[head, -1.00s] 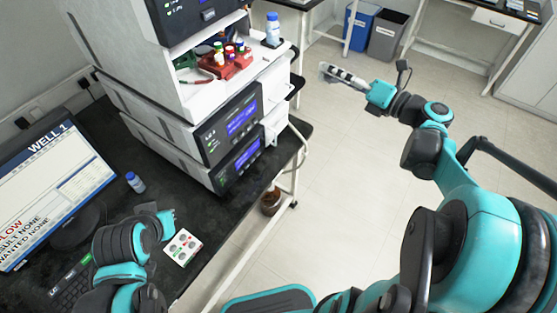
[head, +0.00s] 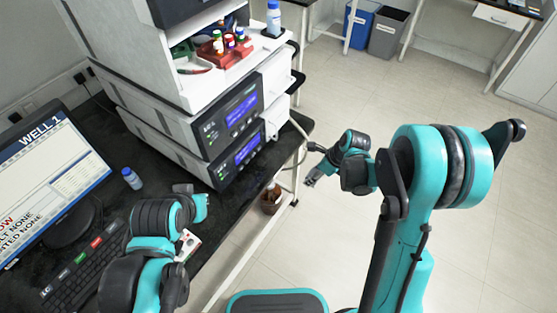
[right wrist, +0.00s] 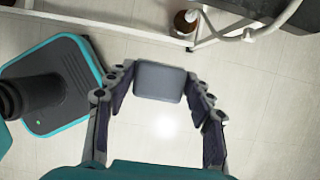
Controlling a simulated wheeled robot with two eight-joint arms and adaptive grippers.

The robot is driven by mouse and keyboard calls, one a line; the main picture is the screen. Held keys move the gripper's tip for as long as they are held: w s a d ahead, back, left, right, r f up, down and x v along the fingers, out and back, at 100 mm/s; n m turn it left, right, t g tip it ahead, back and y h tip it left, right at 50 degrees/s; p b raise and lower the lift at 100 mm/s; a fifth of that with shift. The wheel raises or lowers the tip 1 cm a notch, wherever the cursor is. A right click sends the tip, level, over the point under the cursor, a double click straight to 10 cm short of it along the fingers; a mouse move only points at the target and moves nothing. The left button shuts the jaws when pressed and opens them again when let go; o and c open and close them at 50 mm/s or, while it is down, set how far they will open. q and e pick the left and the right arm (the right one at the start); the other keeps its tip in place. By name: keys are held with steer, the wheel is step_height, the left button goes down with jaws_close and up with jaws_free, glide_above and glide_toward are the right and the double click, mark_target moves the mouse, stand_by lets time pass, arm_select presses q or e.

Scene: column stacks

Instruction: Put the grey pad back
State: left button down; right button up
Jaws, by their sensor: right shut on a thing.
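The grey pad (right wrist: 160,82) is a flat, rounded rectangle. In the right wrist view it sits between the fingertips of my right gripper (head: 314,165), which is shut on it. The pad is hard to make out in the head view. The right gripper is over the floor, to the right of the dark bench. My left gripper (head: 201,207) is above the bench, by a white box with coloured buttons (head: 189,244) that my arm partly hides. The left fingers are too unclear to show whether they are open.
Stacked instruments (head: 230,125) with blue screens stand on the dark bench (head: 225,212). A red rack (head: 232,58) with several vials and a blue-capped bottle (head: 273,20) are on top. A brown bottle (right wrist: 186,20) stands below the bench edge.

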steer(key=b, duration=0.3)
glide_toward(269, 159)
steer(key=f, duration=0.2)
steer(key=d+f, duration=0.1)
steer(key=shift+s+f, duration=0.35)
steer(key=shift+f, duration=0.05)
steer(key=w+a, duration=0.1)
steer(key=w+a+f+b, duration=0.1)
steer(key=a, duration=0.1)
steer(key=shift+w, duration=0.15)
steer(key=shift+f+b, duration=0.35)
steer(key=shift+b, duration=0.1)
steer(key=shift+r, duration=0.15)
steer(key=o, duration=1)
